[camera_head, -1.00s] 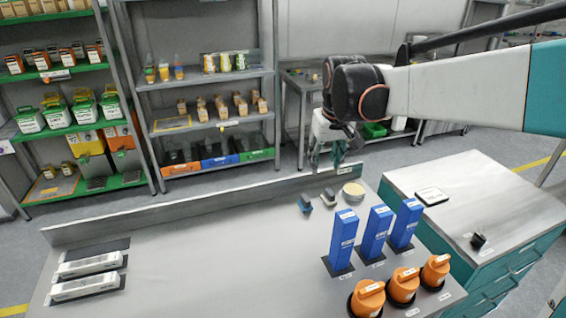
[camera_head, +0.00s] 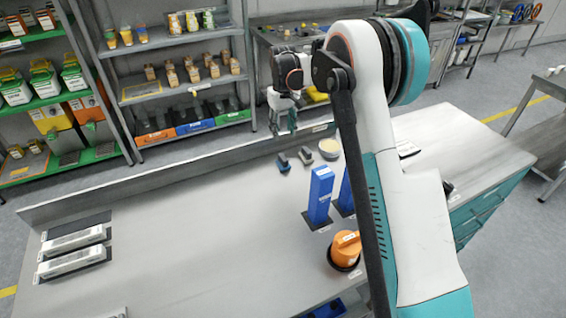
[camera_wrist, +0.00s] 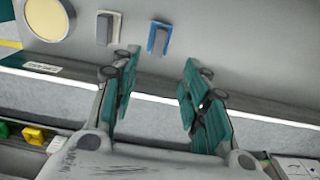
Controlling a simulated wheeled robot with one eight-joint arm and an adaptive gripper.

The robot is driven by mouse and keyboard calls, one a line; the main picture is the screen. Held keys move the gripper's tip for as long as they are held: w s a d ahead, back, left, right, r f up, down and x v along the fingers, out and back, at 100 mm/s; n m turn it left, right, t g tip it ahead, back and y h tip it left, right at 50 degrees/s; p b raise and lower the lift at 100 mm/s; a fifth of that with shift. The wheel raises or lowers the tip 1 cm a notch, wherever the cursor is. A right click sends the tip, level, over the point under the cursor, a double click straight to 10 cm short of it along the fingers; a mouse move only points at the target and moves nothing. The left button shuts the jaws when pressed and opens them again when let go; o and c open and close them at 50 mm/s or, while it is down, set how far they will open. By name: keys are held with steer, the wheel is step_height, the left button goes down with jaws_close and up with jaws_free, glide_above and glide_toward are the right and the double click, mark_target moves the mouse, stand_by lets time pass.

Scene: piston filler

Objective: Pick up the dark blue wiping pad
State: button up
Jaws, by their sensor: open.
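The dark blue wiping pad (camera_head: 284,166) lies on the grey bench near its back edge, with a greyish block-like top. In the wrist view the blue pad (camera_wrist: 152,38) shows just beyond the fingertips, roughly centred between them. My gripper (camera_head: 283,128) is open and empty, with its teal fingers pointing down behind and above the pad. In the wrist view my gripper (camera_wrist: 160,72) has its fingers spread, apart from the pad. A second, darker grey pad (camera_head: 306,156) sits just right of the blue one; it is also in the wrist view (camera_wrist: 104,30), left of it.
A round cream-topped dish (camera_head: 329,147) stands right of the pads. Blue upright blocks (camera_head: 319,193) and an orange-capped part (camera_head: 345,247) stand nearer, partly hidden by my arm. A low upstand (camera_head: 180,169) runs along the bench's back edge. The bench's left middle is clear.

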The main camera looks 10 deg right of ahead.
mark_target(283, 157)
step_height(283, 157, down, 14)
steer(key=b, duration=0.4)
steer(key=shift+w, duration=0.15)
steer(key=shift+r, duration=0.15)
jaws_close()
